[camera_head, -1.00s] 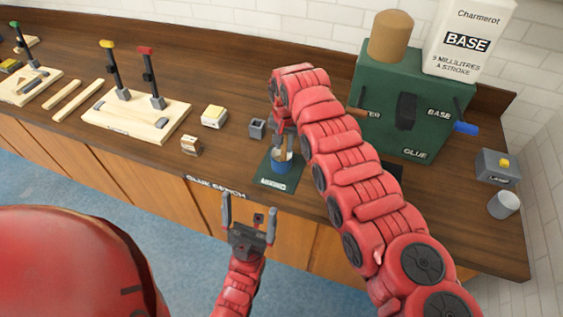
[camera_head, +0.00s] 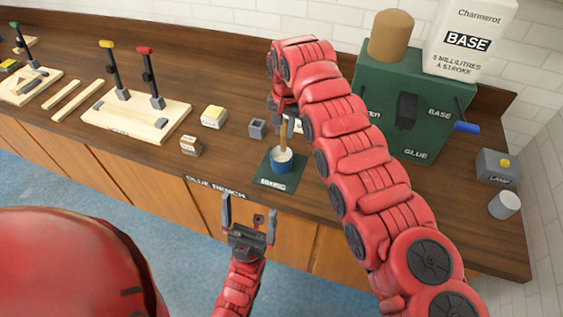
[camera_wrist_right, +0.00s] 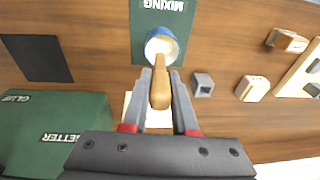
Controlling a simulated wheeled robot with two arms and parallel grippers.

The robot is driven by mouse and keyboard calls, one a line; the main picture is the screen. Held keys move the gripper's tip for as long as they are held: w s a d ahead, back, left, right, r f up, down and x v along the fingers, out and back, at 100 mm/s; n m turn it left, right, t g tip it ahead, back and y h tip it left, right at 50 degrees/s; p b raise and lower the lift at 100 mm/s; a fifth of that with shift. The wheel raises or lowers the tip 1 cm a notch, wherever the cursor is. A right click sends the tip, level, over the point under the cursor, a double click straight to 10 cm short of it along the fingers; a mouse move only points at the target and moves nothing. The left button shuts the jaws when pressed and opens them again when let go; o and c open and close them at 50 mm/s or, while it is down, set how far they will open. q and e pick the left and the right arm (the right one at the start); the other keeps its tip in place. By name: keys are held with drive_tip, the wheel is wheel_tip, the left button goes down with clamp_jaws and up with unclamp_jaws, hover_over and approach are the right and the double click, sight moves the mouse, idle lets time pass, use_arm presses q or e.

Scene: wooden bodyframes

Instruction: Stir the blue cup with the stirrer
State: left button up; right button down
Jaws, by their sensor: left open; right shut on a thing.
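The blue cup (camera_head: 281,163) stands on the dark green mixing mat (camera_head: 267,184) near the bench's front edge. It holds pale contents, and the wooden stirrer (camera_head: 284,136) leans into it. My right gripper (camera_wrist_right: 160,76) is shut on the stirrer's handle, behind and above the cup. In the right wrist view the stirrer (camera_wrist_right: 160,92) runs from between the fingers towards the blue cup (camera_wrist_right: 162,44). Whether its lower end touches the cup's bottom is hidden. My left gripper (camera_head: 249,213) is open and empty in front of the bench.
A small grey open box (camera_head: 257,129) stands left of the cup. A yellow-topped block (camera_head: 213,117) and a small wooden box (camera_head: 191,146) are further left. The green glue machine (camera_head: 418,105) stands behind on the right. The front bench strip right of the mat is largely clear.

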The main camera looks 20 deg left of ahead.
sight(285, 119)
drive_tip(key=shift+r, duration=0.1)
idle(0.4)
drive_tip(key=shift+r+p, duration=0.8)
drive_tip(key=shift+r, duration=1.6)
